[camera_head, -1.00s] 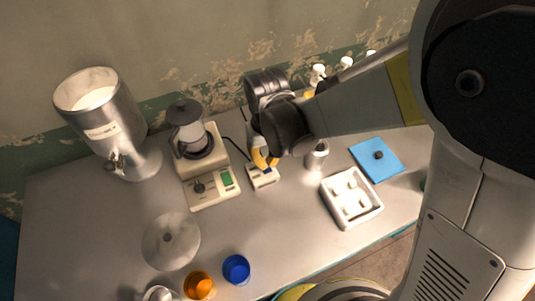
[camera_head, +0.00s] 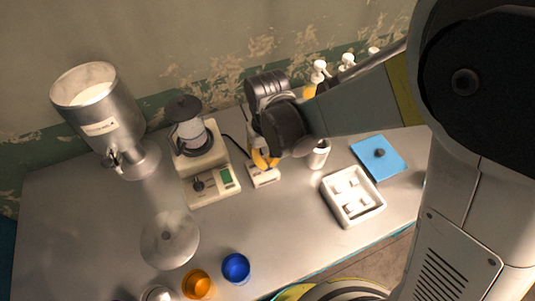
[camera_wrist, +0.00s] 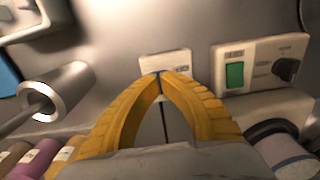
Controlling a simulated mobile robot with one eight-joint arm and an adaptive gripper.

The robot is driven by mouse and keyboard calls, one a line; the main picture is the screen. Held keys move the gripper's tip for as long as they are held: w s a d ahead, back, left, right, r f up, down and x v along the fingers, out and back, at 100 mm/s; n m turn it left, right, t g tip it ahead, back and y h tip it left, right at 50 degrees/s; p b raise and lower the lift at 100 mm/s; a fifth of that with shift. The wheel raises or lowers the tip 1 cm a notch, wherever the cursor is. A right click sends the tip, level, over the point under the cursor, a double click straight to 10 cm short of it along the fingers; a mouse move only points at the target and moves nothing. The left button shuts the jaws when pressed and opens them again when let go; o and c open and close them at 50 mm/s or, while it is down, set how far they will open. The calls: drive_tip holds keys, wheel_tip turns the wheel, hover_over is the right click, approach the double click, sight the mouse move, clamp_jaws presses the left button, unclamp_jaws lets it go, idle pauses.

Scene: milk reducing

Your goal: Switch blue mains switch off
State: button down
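The small white mains switch box (camera_head: 264,179) stands on the table right of the machine with the glass jar. In the wrist view the box (camera_wrist: 177,60) lies straight ahead, just beyond my fingertips. My gripper (camera_head: 266,162) is over the box, and its yellow fingers point down at it. In the wrist view my gripper (camera_wrist: 160,74) has its two fingertips together with nothing seen held between them. The fingertips overlap the near part of the box and hide most of the blue switch. I cannot tell whether they touch it.
A blue pad (camera_head: 367,151) lies farther right. The table front of the box is clear.

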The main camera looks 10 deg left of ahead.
drive_tip(key=shift+f+b, duration=0.65)
drive_tip(key=shift+f, duration=0.15)
drive_tip(key=shift+r, duration=0.15)
drive_tip(key=shift+r+p, duration=2.55)
drive_tip(key=shift+r, duration=0.85)
